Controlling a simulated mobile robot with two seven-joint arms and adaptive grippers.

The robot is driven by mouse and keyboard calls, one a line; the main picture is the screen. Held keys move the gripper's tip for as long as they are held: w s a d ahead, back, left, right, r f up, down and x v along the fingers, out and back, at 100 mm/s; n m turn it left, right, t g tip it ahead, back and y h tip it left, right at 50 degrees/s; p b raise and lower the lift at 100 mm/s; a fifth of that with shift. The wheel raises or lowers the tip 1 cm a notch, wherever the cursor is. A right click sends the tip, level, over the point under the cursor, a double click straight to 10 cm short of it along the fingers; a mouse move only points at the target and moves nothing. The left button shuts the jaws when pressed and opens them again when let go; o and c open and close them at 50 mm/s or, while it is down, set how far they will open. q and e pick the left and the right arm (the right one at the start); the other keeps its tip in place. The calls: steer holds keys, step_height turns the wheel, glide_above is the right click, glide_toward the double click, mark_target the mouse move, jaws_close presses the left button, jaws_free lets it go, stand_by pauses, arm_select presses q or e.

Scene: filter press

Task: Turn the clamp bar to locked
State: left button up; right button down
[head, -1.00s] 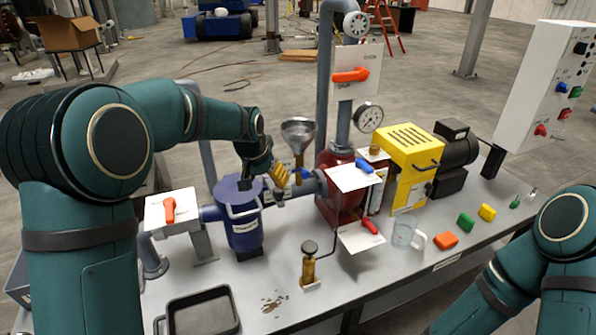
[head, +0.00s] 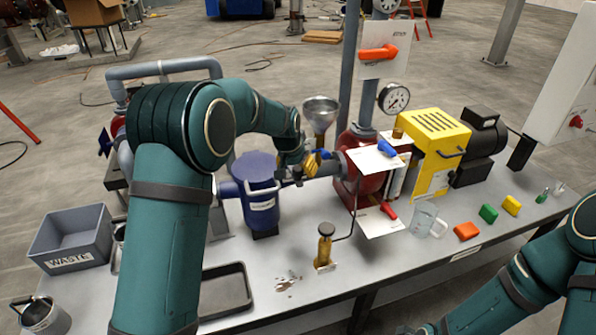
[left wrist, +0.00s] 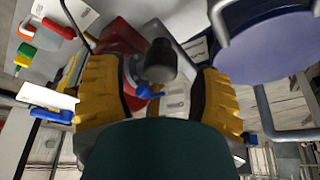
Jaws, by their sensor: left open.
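The blue filter vessel (head: 262,205) stands upright on the bench with its round blue lid (head: 255,166). A pale grey bar (head: 263,190) curves across its upper front; the lid and grey bar also show at upper right in the left wrist view (left wrist: 265,45). My left gripper (head: 312,163) is just right of the lid, with yellow fingers. In the left wrist view its fingers (left wrist: 158,88) are spread apart. A dark grey cylindrical end (left wrist: 158,62) shows between them; I cannot tell whether it touches them. My right gripper is out of view.
A funnel (head: 320,108) with a blue valve handle stands close behind my left gripper. A red pump body (head: 365,185), white plates and a yellow housing (head: 432,150) are to the right. A brass hand pump (head: 325,247) and dark tray (head: 225,292) are in front.

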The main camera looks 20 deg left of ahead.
arm_select(q)
steer(key=shift+w+f, duration=0.25)
steer(key=shift+f, duration=0.35)
jaws_close()
